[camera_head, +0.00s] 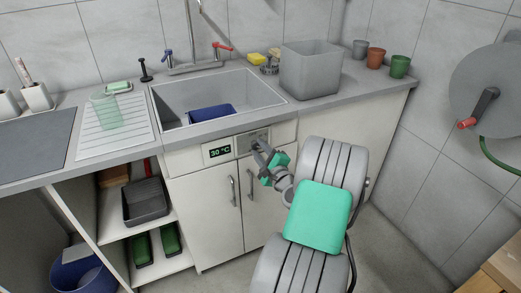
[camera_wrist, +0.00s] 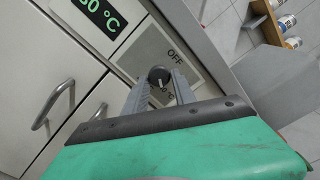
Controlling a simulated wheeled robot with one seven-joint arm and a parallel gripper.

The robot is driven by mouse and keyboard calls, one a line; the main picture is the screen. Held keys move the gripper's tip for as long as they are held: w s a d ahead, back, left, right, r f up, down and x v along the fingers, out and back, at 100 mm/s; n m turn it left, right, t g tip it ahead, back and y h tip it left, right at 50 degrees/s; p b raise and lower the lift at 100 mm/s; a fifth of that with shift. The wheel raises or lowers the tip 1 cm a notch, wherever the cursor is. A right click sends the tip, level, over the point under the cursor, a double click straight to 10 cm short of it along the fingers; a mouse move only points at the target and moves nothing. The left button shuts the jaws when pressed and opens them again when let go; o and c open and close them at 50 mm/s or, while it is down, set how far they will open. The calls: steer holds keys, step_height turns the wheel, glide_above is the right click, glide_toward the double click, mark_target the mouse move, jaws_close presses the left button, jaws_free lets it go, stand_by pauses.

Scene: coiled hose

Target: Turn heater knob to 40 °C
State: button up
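The heater knob (camera_wrist: 159,74) is small, round and dark with a white pointer mark. It sits on a grey plate with an "OFF" label and a partly hidden "°C" label. In the wrist view the tips of my gripper (camera_wrist: 161,88) lie on either side of the knob and look closed on it. In the head view my gripper (camera_head: 262,148) is at the panel under the sink and hides most of the knob. The heater display (camera_head: 220,152) reads 30 °C in green; it also shows, cut off, in the wrist view (camera_wrist: 102,15).
A sink (camera_head: 215,100) with a blue container sits above the panel. Cabinet door handles (camera_head: 233,191) stick out below it. A grey bin (camera_head: 311,68) and several cups stand on the counter at the right. A hose reel (camera_head: 492,88) hangs on the right wall.

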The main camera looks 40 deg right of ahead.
steer(key=o, duration=0.4)
steer(key=shift+c, duration=0.2)
steer(key=v, duration=0.7)
steer(key=shift+s, duration=0.4)
steer(key=shift+a, duration=0.15)
